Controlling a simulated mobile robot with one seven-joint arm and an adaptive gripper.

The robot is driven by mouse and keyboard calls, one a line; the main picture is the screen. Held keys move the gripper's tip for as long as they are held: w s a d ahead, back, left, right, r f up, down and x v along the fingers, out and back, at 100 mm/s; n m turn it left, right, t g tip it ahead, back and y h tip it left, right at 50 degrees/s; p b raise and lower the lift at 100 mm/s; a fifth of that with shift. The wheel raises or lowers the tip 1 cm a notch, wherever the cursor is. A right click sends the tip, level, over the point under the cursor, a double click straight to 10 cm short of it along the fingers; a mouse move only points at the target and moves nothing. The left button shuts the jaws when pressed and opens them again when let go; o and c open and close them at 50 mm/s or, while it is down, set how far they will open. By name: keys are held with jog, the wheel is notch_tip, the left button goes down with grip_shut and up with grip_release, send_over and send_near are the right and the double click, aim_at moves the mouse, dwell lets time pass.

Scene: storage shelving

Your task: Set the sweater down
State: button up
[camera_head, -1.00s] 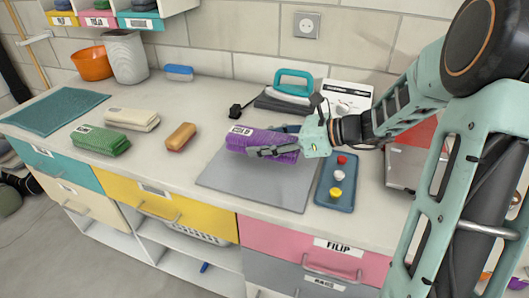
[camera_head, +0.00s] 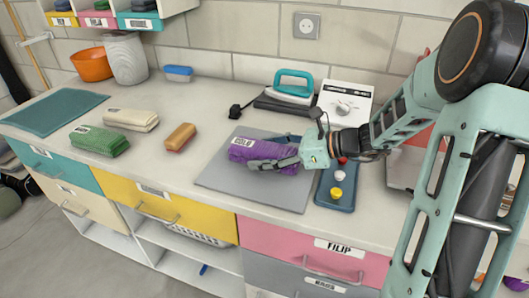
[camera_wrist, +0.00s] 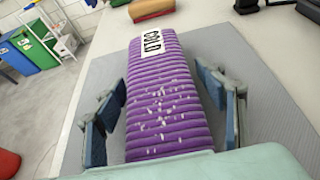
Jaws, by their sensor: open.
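The purple folded sweater (camera_head: 263,153), ribbed with white specks and a white "COLD" label, lies on the grey mat (camera_head: 225,180) on the counter. In the wrist view the sweater (camera_wrist: 165,95) runs lengthwise between the two fingers of my gripper (camera_wrist: 165,100). My gripper (camera_head: 278,153) is open around the sweater, one finger along each long side. The sweater's near end is hidden by my gripper's body in the wrist view.
A blue tray (camera_head: 322,197) with small coloured items stands right of the mat. An iron (camera_head: 290,92) and a white box (camera_head: 345,103) are behind. A tan-and-red brush-like block (camera_head: 181,137), green (camera_head: 100,141) and cream (camera_head: 130,119) folded cloths lie to the left.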

jog(key=shift+d+r, duration=0.2)
jog(key=shift+r, duration=0.1)
jog(key=p+v, duration=0.2)
jog(key=v, duration=0.9)
jog(key=shift+s+d, duration=0.2)
